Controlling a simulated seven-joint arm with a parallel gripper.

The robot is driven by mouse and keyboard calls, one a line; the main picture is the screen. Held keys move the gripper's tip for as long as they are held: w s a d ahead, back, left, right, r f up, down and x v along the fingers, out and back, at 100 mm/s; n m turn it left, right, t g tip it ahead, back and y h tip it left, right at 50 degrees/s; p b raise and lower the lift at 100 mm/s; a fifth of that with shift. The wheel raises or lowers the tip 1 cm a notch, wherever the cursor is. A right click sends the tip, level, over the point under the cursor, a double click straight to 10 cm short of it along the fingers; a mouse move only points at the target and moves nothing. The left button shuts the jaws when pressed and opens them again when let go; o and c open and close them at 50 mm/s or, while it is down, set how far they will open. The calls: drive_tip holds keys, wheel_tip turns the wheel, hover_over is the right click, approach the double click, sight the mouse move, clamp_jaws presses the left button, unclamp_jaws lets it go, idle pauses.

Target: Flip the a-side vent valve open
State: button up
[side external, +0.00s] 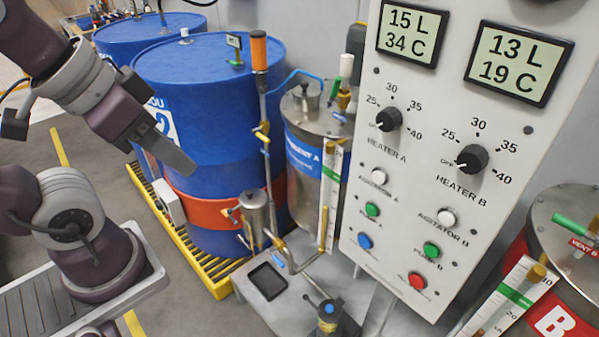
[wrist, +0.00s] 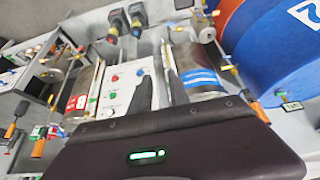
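The A-side tank (side external: 305,125) is a steel drum with a blue label, standing behind the control panel's left edge in the side view. On its lid a brass fitting with a white top and a small green lever (side external: 336,88) looks like the A-side vent valve; its tag is not readable. The tank's blue label also shows in the wrist view (wrist: 200,79), where I cannot make out the vent valve. My gripper (side external: 188,168) hangs in front of the blue barrel, left of the tank and apart from it. In the wrist view its two dark fingers (wrist: 160,95) stand apart with nothing between them.
The control panel (side external: 455,130) stands right of the tank. A red B tank (side external: 570,290) with a green vent lever is at far right. A sight gauge (side external: 330,190) fronts the tank.

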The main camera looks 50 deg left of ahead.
drive_tip(key=w+r+m+y, duration=0.15)
drive_tip(key=w+r, duration=0.25)
drive_tip(key=w, duration=0.5)
drive_tip(key=m+h, duration=0.2)
drive_tip(key=m, duration=0.4)
hover_over(337, 83)
drive_tip(key=s+a, duration=0.1)
drive_tip(key=s, duration=0.1)
drive_tip(key=shift+g, duration=0.3)
drive_tip(key=x, duration=0.6)
drive_tip(key=shift+s+f, duration=0.2)
drive_tip(key=shift+f, duration=0.15)
drive_tip(key=shift+w+f, duration=0.25)
drive_tip(key=shift+f, duration=0.25)
clamp_jaws()
